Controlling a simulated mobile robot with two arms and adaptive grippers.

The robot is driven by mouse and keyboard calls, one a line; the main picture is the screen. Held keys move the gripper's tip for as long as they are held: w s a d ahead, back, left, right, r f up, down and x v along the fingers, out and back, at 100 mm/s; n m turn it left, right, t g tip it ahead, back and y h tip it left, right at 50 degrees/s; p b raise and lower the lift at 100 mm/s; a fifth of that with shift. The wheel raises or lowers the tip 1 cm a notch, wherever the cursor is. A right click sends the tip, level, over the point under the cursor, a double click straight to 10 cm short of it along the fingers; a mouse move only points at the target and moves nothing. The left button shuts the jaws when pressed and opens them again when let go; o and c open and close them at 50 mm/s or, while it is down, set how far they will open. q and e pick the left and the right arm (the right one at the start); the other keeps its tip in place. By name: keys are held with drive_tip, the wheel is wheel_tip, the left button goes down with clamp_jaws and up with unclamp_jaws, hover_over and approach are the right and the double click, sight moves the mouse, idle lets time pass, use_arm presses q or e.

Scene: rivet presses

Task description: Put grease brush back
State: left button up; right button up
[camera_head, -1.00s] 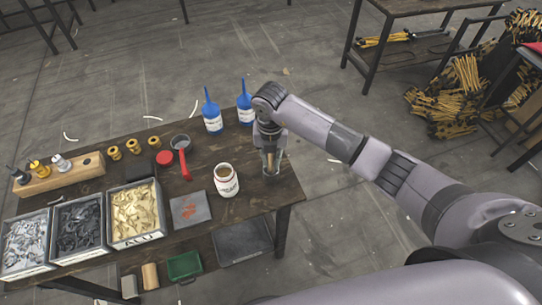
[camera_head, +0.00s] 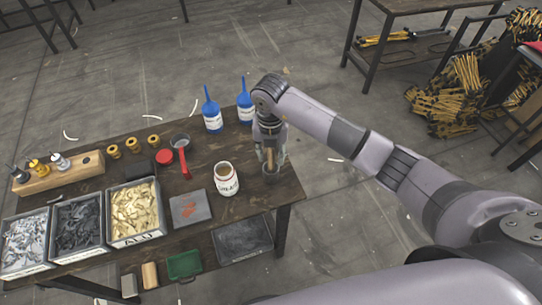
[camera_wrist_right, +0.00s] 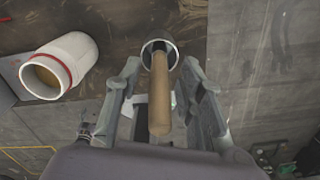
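The grease brush shows as a wooden handle (camera_wrist_right: 159,95) standing in a small dark round cup (camera_wrist_right: 159,50) near the table's right end; its bristles are hidden. The cup also shows in the head view (camera_head: 271,175). My right gripper (camera_head: 271,160) is above the cup, pointing down. In the wrist view its fingers (camera_wrist_right: 160,75) are spread on either side of the handle, with gaps on both sides, so it is open and holds nothing. A white jar (camera_head: 226,180) with brown contents stands left of the cup. My left gripper is not in view.
Two blue bottles (camera_head: 212,115) stand at the table's back edge, near my right gripper. A red-handled tool (camera_head: 182,160), a grey plate (camera_head: 190,208) and parts bins (camera_head: 133,240) lie further left. The table's right edge is close to the cup.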

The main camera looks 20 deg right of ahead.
wheel_tip(320, 180, up, 10)
drive_tip(key=shift+f+b, duration=0.15)
drive_tip(key=shift+b, duration=1.1)
drive_tip(key=shift+r, duration=0.45)
drive_tip(key=shift+a, duration=0.1)
